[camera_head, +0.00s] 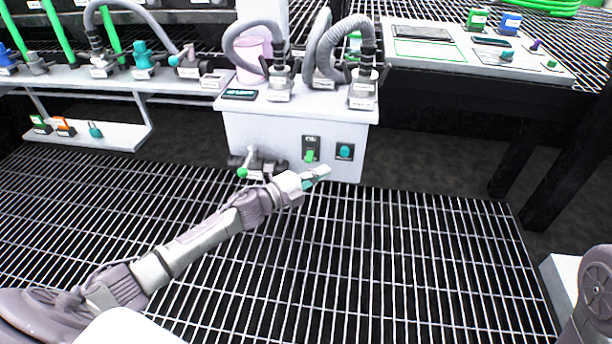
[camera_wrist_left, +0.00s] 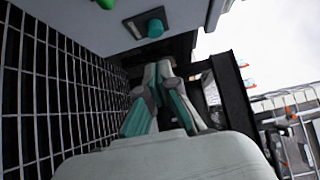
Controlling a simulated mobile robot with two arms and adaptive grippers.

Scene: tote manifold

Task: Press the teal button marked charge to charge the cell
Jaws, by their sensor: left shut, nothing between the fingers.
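The teal button (camera_head: 345,151) sits on a dark plate on the front of a white cabinet (camera_head: 240,125). It also shows in the left wrist view (camera_wrist_left: 155,28), near the top. The label on its plate is too small to read. My left gripper (camera_head: 326,171) is shut and empty, in front of the cabinet, a little below and left of the teal button. In the left wrist view its fingertips (camera_wrist_left: 158,68) lie below the button and apart from it. My right gripper is not in view; only part of my right arm shows at the lower right.
A green switch (camera_head: 310,155) is just left of the button. A green-tipped lever (camera_head: 243,172) is further left on the cabinet. Grey hoses (camera_head: 325,50) and a pink container (camera_head: 252,55) stand on top. A table (camera_head: 470,60) is at right. The grating floor in front is clear.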

